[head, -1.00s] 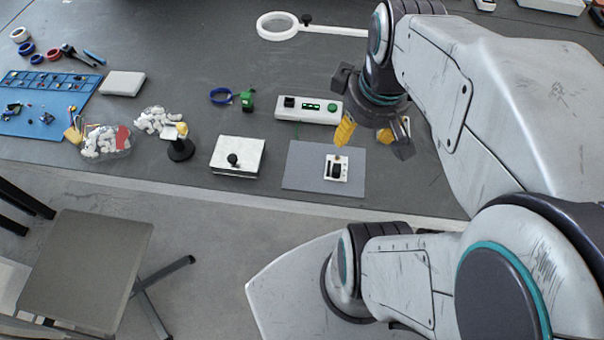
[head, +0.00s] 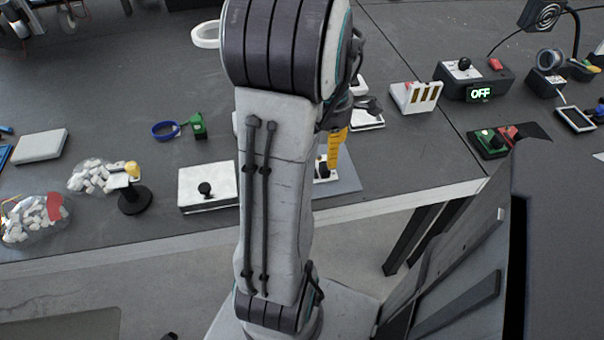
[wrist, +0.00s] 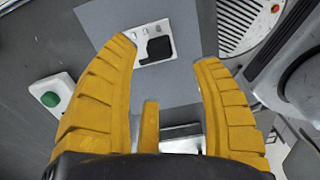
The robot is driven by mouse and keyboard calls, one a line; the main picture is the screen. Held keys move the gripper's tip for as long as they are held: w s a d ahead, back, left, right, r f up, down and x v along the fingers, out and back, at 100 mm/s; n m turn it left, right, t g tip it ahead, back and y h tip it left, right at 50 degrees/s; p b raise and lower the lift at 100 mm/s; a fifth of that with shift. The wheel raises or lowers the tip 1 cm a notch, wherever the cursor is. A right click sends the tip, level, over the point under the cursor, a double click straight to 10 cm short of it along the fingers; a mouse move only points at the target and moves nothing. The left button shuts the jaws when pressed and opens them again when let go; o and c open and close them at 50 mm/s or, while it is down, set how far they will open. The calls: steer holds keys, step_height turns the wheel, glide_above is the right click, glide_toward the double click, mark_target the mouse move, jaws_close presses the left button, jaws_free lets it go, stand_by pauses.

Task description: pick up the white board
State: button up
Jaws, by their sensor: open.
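A small white board (wrist: 150,30) with a black part on it lies on a grey mat (wrist: 180,85). In the wrist view it shows at the top, between and just beyond my fingertips. My gripper (wrist: 165,53) is open, its yellow fingers apart and nothing between them. In the head view, the white board (head: 322,178) is mostly hidden behind my arm and a yellow finger. The mat (head: 347,183) shows beside it. The height of my fingers above the board is hard to tell.
A white box with a black knob (head: 207,186) stands left of my arm. A white slotted block (head: 416,97) and a black box reading OFF (head: 474,80) stand to the right. A green-buttoned device (wrist: 52,97) is near my left finger. The table's front edge (head: 400,202) is close.

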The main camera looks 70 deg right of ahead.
steer(key=shift+f+b, duration=0.7)
steer(key=shift+f, duration=3.05)
steer(key=shift+c, duration=0.3)
steer(key=shift+s, duration=0.1)
jaws_close()
